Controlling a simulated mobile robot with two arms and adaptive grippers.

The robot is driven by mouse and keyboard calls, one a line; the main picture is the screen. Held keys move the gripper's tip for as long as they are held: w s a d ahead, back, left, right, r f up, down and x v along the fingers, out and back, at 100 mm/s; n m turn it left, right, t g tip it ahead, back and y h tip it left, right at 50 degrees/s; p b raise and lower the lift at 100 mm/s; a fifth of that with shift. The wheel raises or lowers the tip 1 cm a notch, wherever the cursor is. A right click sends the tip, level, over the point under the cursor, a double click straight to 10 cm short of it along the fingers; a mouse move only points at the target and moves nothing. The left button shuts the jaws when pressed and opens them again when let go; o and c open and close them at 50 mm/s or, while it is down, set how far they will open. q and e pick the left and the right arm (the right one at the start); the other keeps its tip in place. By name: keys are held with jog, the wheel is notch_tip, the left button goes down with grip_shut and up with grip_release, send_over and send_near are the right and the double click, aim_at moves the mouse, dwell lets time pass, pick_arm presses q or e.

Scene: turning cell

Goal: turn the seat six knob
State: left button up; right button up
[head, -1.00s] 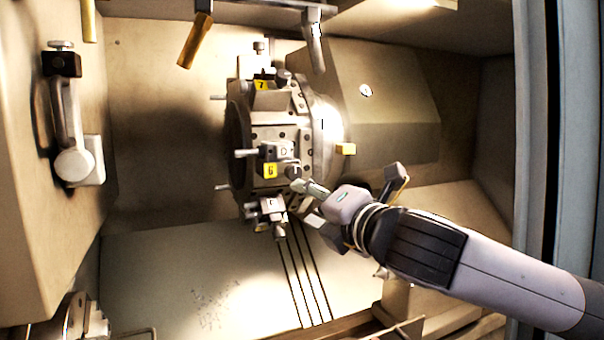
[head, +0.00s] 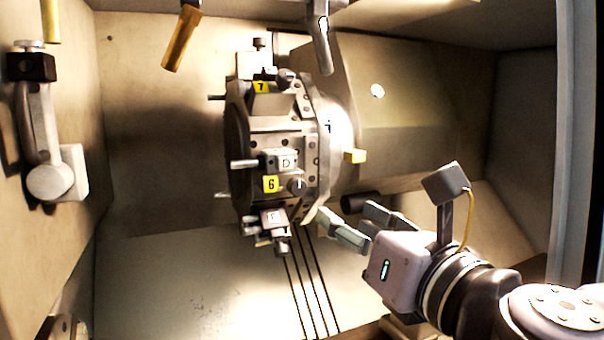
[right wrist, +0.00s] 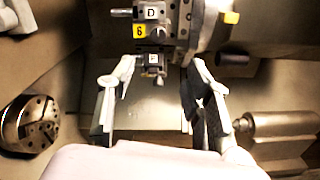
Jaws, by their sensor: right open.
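The seat six knob (head: 297,184) is a small dark round knob with a pale mark. It sits right of the yellow label 6 (head: 271,184) on the tool turret (head: 275,140), below the block marked D (head: 286,162). Label 6 also shows in the right wrist view (right wrist: 139,31), at the top, with the knob (right wrist: 158,36) small beside it. My right gripper (head: 350,220) is open and empty, below and right of the knob and clear of it. Its spread fingers (right wrist: 162,78) show in the right wrist view below the turret. My left gripper is out of view.
Another tool block (head: 272,222) hangs under label 6. Label 7 (head: 261,87) with its own knob is above. A yellow block (head: 355,156) juts from the turret's right. A chuck (right wrist: 30,124) and a grey cylinder (right wrist: 268,124) flank the gripper. Free room lies below the turret.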

aim_at(300, 187)
jog(key=p+x, duration=0.7)
jog(key=x, duration=0.9)
jog(key=shift+s+p, duration=0.1)
jog(key=shift+p, duration=0.3)
jog(key=shift+c, duration=0.3)
grip_shut()
